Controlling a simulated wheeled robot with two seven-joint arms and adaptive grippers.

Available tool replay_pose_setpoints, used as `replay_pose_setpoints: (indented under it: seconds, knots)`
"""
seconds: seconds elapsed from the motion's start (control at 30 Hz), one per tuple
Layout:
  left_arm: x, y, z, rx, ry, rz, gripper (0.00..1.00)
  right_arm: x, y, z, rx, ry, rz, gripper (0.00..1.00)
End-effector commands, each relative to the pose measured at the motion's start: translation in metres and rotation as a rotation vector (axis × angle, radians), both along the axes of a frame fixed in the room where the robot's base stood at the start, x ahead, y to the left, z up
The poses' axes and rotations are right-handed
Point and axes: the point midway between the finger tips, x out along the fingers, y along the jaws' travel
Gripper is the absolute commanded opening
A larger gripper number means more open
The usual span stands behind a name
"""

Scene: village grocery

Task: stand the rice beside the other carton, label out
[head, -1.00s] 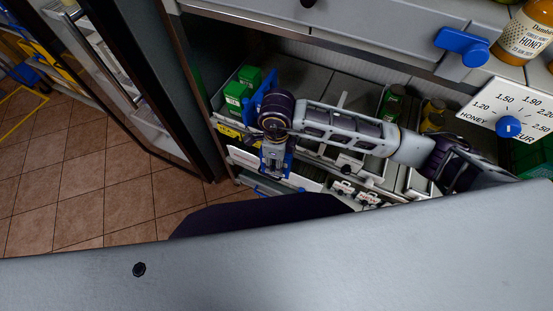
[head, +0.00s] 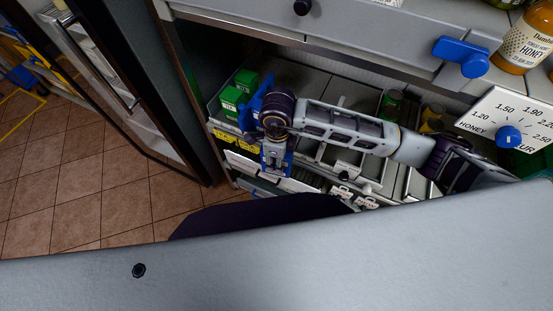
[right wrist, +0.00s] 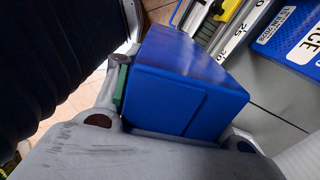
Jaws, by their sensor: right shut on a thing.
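My right gripper (right wrist: 178,108) is shut on a plain-sided blue carton (right wrist: 165,85), the rice, seen close up in the right wrist view. The side towards that camera shows no lettering, so I cannot tell which way its label faces. A blue carton (head: 247,114) stands on the shelf, partly behind my wrist. My left gripper is out of view.
Green tea boxes (head: 235,92) stand at the shelf's left end. A dark-framed cooler (head: 125,85) stands left; tiled floor (head: 80,185) is clear.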

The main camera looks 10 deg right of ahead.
Motion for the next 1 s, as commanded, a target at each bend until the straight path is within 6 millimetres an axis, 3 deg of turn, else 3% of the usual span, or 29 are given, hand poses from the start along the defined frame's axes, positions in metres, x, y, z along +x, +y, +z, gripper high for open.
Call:
replay_pose_setpoints:
  seconds: [1.0]
  knots:
    - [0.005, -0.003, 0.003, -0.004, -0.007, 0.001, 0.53, 0.068, -0.046, 0.001, 0.001, -0.001, -0.001, 0.08]
